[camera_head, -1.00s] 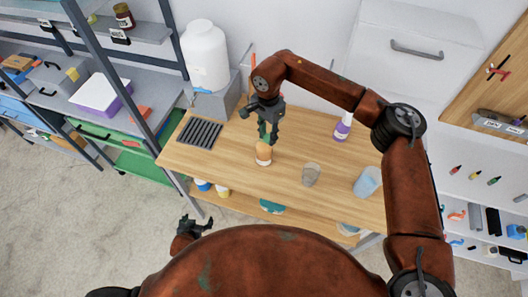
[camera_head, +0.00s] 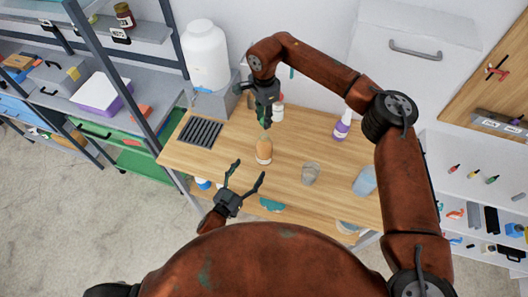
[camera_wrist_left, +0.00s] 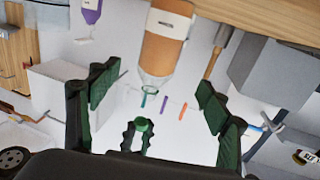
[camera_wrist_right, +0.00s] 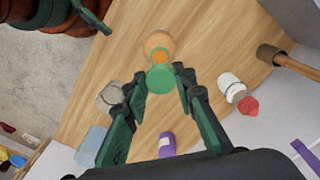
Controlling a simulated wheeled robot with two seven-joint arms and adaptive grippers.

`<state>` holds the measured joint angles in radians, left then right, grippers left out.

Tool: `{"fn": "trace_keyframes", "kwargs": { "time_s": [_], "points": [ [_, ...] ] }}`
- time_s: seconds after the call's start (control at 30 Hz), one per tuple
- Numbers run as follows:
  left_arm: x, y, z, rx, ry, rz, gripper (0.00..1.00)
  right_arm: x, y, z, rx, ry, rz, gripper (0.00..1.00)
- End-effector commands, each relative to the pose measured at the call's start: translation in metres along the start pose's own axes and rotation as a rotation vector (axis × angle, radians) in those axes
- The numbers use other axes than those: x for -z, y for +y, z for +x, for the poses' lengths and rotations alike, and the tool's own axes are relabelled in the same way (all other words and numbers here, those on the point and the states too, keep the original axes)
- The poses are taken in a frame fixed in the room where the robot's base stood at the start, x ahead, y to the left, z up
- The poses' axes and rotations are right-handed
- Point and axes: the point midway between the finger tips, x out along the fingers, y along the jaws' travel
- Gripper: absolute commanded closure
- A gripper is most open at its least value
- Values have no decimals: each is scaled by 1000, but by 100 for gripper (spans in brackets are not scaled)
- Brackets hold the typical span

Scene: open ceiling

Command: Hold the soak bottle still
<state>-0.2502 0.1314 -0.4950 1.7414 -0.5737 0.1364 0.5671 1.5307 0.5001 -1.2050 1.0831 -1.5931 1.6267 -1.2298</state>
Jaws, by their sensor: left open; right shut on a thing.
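The soak bottle (camera_head: 264,153), orange-amber with a white label, stands upright on the wooden table (camera_head: 215,165). It also shows in the left wrist view (camera_wrist_left: 166,38), its clear neck uncovered. My right gripper (camera_head: 266,120) is above the bottle, shut on a green cap (camera_wrist_right: 160,78) that is apart from the neck. My left gripper (camera_head: 248,169) is open and empty, in front of the bottle and a little to its left. In the left wrist view its fingers (camera_wrist_left: 158,80) are spread to both sides of the bottle's line, not touching it.
A clear glass (camera_head: 310,173) and a pale blue beaker (camera_head: 364,181) stand right of the bottle. A black grate (camera_head: 200,131) lies at left.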

Motion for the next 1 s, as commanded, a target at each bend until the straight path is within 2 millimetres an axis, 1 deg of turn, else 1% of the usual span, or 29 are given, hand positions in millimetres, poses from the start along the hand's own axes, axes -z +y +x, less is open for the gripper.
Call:
{"fn": "trace_keyframes", "kwargs": {
  "time_s": [0.33, 0.47, 0.57, 0.8, 1.0],
  "points": [
    [0, 1, 1, -4, 3, 0, 29, 0, 0, 0, 0, 0, -1, 83],
    [1, 1, 9, -4, 5, 0, 29, 0, 0, 0, 0, 0, -1, 83],
    [1, 1, 22, -4, 5, 0, 29, 0, 0, 0, 0, 0, -1, 83],
    [2, 1, 67, -3, 4, 1, 29, 0, 0, 0, 0, 0, -1, 83],
    [1, 2, 99, -3, 3, 0, 29, 0, 0, 0, 0, 0, -1, 83]
  ]
}}
